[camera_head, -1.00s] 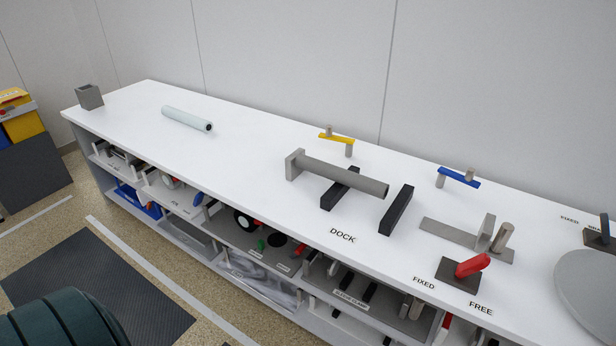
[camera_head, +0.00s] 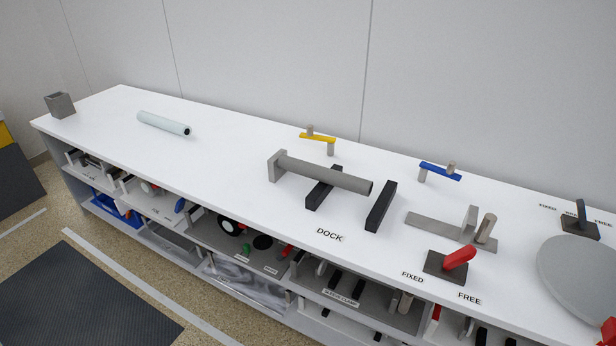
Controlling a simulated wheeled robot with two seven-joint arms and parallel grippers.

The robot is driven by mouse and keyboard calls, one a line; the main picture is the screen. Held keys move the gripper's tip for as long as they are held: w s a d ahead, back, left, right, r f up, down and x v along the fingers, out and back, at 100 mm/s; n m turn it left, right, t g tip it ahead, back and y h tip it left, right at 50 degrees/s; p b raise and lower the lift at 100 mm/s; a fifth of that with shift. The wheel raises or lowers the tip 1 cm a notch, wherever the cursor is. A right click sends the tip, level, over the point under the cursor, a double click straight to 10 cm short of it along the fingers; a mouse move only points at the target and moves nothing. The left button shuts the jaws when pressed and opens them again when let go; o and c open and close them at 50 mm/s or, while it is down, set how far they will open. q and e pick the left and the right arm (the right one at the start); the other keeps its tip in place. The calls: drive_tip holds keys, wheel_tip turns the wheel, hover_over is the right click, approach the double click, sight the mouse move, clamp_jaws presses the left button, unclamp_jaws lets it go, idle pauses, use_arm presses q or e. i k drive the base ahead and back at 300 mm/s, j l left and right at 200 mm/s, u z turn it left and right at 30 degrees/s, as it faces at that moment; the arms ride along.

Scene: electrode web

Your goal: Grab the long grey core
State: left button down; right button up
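The long grey core (camera_head: 325,173) lies roughly level on the white worktop. Its left end meets an upright grey block (camera_head: 275,166), and it rests across a black support bar (camera_head: 323,190). A second black bar (camera_head: 381,206) stands just beyond its right end, apart from it. The word DOCK is printed on the worktop in front. Neither of my grippers shows in the head view.
A pale roll (camera_head: 164,124) and a grey open box (camera_head: 60,105) are at the left. Yellow (camera_head: 318,138) and blue (camera_head: 440,171) levers stand behind. A red handle (camera_head: 459,258) and a grey disc (camera_head: 585,270) are at the right. Shelves with parts lie below.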

sight(355, 185)
drive_tip(key=z, duration=0.4)
drive_tip(key=i+j+z, duration=0.1)
drive_tip(key=z, duration=0.25)
drive_tip(key=j+z, duration=0.2)
drive_tip(key=z, duration=0.2)
drive_tip(key=j+z, duration=0.45)
drive_tip(key=j, duration=0.35)
drive_tip(key=j+z, duration=0.4)
drive_tip(key=j, duration=1)
drive_tip(key=k+j, duration=0.15)
drive_tip(key=j, duration=0.45)
drive_tip(key=i+z, duration=0.05)
